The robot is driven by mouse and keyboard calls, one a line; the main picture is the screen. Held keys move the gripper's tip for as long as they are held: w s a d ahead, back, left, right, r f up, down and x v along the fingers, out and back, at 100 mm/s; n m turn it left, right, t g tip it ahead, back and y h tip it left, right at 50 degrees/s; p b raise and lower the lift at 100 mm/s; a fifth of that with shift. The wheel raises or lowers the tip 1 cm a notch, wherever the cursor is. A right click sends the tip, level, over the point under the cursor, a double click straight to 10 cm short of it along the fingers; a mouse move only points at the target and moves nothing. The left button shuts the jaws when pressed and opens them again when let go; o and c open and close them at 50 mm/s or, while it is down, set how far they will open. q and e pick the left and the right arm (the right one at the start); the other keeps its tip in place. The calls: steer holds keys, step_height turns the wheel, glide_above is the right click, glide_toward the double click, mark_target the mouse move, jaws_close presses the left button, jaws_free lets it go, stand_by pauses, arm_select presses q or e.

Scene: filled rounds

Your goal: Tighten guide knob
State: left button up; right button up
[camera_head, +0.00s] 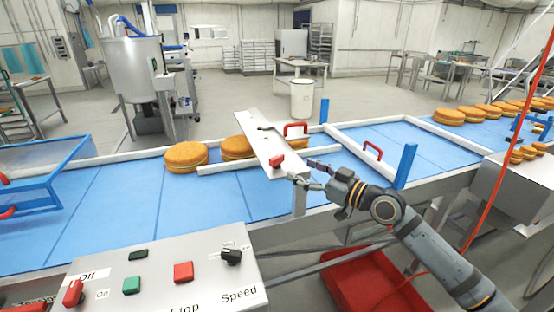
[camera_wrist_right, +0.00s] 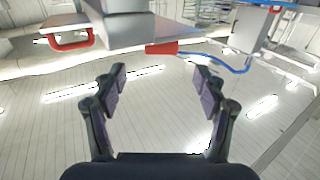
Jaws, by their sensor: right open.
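A small red knob (camera_head: 277,162) sits near the front end of a white guide plate (camera_head: 258,140) that crosses the blue conveyor. In the right wrist view, a red piece that looks like this knob (camera_wrist_right: 161,48) shows beyond the fingertips, between them. My right gripper (camera_head: 302,170) is just right of the knob in the head view, with its fingers apart. It also shows in the wrist view (camera_wrist_right: 160,82), open, with nothing between its fingers. The left gripper is out of view.
Red handles (camera_head: 296,126) (camera_head: 373,150) stand near the plate. Round cakes (camera_head: 186,156) lie on the blue belt (camera_head: 215,198). A blue post (camera_head: 405,165) rises by my right arm. A control panel (camera_head: 160,270) is in front; a red crate (camera_head: 370,280) is below.

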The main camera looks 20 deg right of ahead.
mark_target(280, 160)
steer(key=p+x, duration=0.2)
steer(key=x, duration=0.6)
steer(key=shift+w+a+p, duration=0.3)
steer(key=shift+p, duration=0.05)
steer(key=shift+w+a+f, duration=0.1)
steer(key=shift+w+a, duration=0.2)
steer(key=shift+w, duration=0.1)
steer(key=shift+c, duration=0.3)
steer(key=c, duration=1.1)
steer(key=shift+r+p, duration=0.2)
steer(key=shift+p, duration=0.4)
steer(key=m+t+h+p, duration=0.1)
steer(key=m+h+p, duration=0.1)
steer(key=p, duration=0.3)
steer(key=m+h+p, duration=0.2)
steer(key=h+p, duration=0.1)
steer(key=p, duration=0.2)
steer(key=m+t+h+p, duration=0.1)
steer(key=h+p, duration=0.2)
steer(key=p, duration=0.2)
steer(key=shift+r+m+t+h+p, duration=0.3)
steer(key=shift+m, duration=0.1)
steer(key=shift+f+p, duration=0.35)
steer(key=shift+p, duration=0.25)
